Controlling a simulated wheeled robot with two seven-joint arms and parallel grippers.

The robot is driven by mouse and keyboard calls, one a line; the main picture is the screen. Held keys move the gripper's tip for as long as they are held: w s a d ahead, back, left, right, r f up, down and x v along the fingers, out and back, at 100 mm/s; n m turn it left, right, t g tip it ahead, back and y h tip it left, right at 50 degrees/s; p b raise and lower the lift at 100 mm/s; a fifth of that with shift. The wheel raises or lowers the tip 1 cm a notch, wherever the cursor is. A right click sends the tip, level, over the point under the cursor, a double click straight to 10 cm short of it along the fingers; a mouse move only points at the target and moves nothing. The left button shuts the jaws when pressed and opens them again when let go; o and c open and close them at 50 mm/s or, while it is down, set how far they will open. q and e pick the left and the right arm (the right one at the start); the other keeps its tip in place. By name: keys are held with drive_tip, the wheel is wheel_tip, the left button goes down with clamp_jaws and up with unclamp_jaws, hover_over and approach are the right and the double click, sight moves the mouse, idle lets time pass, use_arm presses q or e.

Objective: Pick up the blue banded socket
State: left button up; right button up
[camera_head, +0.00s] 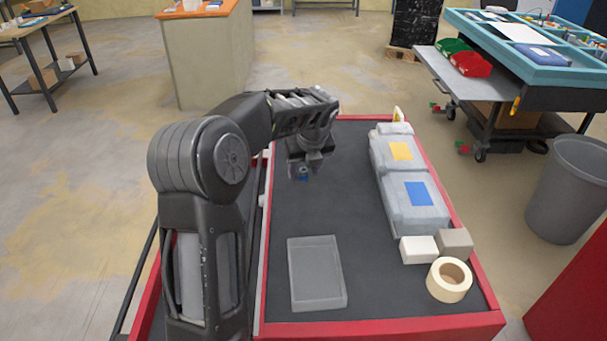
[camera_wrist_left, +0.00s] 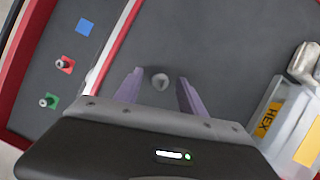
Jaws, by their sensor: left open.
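The blue banded socket (camera_head: 303,175) shows as a small blue bit below my left gripper (camera_head: 304,167) in the head view, mostly hidden by the gripper. In the left wrist view a grey round socket top (camera_wrist_left: 160,82) lies between the two purple fingers of my left gripper (camera_wrist_left: 160,77). The fingers are apart, with dark surface visible on both sides of the socket. No blue band can be made out from that angle. My right gripper is in neither view.
Left in the wrist view, sockets stand on a red square (camera_wrist_left: 65,65) and a green square (camera_wrist_left: 48,101); a blue square (camera_wrist_left: 86,26) is bare. Grey boxes (camera_head: 402,153), a tape roll (camera_head: 449,280) and a shallow grey tray (camera_head: 316,273) occupy the red-edged bench.

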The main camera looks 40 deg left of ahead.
use_arm(q)
drive_tip(key=shift+c, duration=0.2)
clamp_jaws()
idle(0.5)
